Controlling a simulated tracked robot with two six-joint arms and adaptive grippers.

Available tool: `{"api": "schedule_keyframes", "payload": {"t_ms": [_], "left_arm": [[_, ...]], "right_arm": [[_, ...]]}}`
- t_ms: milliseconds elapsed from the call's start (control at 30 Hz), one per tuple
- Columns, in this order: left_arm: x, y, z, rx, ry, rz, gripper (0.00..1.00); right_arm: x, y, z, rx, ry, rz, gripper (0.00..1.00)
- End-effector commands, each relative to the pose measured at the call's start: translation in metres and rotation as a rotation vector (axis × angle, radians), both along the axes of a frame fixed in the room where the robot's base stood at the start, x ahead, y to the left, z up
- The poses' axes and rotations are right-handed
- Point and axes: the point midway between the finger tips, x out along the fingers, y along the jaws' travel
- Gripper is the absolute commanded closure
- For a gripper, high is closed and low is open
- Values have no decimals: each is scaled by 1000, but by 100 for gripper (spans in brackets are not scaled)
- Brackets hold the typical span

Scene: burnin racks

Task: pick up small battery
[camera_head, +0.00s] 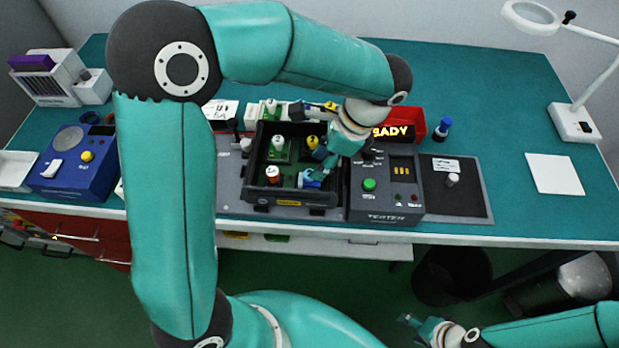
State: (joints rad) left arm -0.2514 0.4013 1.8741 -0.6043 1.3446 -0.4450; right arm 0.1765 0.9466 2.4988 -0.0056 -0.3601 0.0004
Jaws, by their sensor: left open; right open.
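I cannot tell which of these, if any, is the small battery. My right gripper (411,327) is open and empty, low in front of the bench at the bottom right.
A small pale cylinder (452,180) stands on a black mat (462,202). A blue panel (72,160) is at left. The bench's right part is mostly clear.

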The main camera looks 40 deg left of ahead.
Motion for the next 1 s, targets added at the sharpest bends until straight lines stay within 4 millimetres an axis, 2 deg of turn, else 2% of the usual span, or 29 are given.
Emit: {"api": "schedule_keyframes", "payload": {"t_ms": [233,500,800,867,1000], "left_arm": [[-5,6,-14,2,4,1,58],[-12,18,-48,1,5,2,58],[-13,20,-54,0,0,1,58],[-13,20,-53,0,0,1,67],[-13,20,-53,0,0,1,90]], "right_arm": [[0,0,3,0,0,0,45],[0,0,9,0,0,0,45],[0,0,9,0,0,0,45],[0,0,9,0,0,0,45],[0,0,9,0,0,0,45]]}}
